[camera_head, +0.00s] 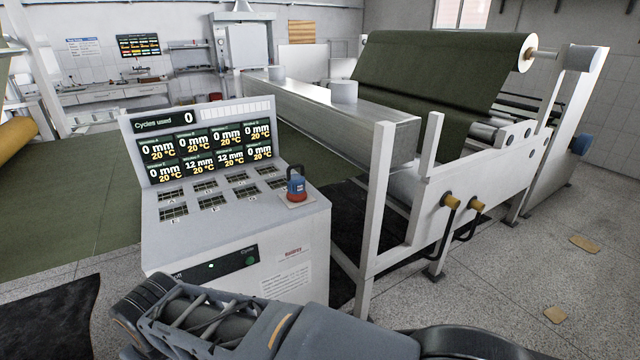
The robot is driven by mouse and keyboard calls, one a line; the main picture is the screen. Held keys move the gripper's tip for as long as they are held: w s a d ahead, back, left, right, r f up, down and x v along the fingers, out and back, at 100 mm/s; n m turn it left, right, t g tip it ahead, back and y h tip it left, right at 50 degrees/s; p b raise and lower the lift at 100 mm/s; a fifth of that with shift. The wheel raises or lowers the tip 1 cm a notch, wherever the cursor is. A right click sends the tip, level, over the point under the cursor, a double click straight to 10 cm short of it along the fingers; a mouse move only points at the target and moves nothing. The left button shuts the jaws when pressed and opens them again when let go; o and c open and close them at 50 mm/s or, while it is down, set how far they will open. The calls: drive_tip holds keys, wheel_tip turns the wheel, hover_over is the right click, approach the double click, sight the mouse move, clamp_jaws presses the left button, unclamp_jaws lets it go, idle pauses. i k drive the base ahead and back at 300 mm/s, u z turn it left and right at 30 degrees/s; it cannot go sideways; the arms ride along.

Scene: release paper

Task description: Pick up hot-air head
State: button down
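The likely hot-air head (296,186) is a small blue and red unit with a dark loop handle on top. It stands upright on a pale pad at the right end of the sloped console top. My arm lies across the bottom of the picture, and my gripper (150,312) is at its left end, in front of and below the console. The gripper is apart from the head. Its fingers overlap from this angle, so their opening cannot be made out, and nothing is seen held in it.
The grey console (235,225) has a display panel (205,140) and several grid-covered openings. A white machine frame (375,220) with a dark green roll (440,80) stands to the right. Green sheet (70,210) covers the left. Tan scraps (584,244) lie on open floor at right.

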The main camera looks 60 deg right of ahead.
sight(296, 193)
drive_tip(key=z, duration=1.9)
